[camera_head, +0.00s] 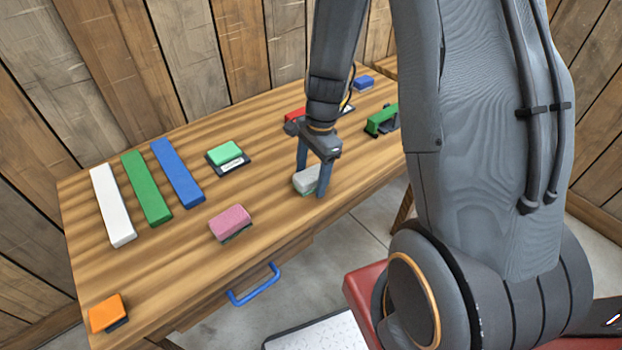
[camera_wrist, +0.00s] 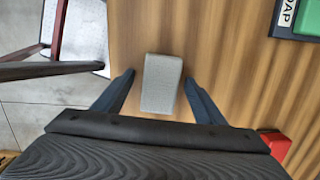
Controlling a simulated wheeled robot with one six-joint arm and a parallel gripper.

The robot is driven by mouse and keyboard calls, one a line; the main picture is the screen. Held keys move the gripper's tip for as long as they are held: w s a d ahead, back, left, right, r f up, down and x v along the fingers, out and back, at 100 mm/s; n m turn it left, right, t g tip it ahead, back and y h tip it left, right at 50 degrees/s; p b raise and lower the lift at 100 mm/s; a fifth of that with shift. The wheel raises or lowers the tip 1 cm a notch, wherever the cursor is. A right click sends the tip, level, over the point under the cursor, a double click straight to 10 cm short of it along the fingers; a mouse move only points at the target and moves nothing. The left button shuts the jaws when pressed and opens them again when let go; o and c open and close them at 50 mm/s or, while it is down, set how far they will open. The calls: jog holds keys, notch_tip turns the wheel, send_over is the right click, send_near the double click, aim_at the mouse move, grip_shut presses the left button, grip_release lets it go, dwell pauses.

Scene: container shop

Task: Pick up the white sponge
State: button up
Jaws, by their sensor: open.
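The white sponge (camera_head: 306,179) lies on the wooden table near its front edge; in the head view it looks greyish white on top with a green lower layer. My gripper (camera_head: 311,182) points down over it, with one finger on each side of the sponge. In the wrist view, the sponge (camera_wrist: 161,83) sits between the two blue fingers of my gripper (camera_wrist: 160,92), with a visible gap on both sides. The gripper is open and holds nothing. In the head view the right finger hides part of the sponge.
A pink sponge (camera_head: 231,222) lies left of my gripper, and an orange one (camera_head: 108,312) at the near left corner. A green sponge (camera_head: 225,153) rests on a dark labelled base. White, green and blue bars lie at the left. A blue drawer handle (camera_head: 254,285) sticks out in front.

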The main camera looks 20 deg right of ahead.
aim_at(311, 174)
jog(key=shift+c, duration=0.2)
jog(key=c, duration=1.2)
jog(key=shift+r, duration=0.1)
notch_tip(311, 174, up, 10)
jog(key=shift+r+b, duration=0.1)
jog(key=shift+b, duration=0.5)
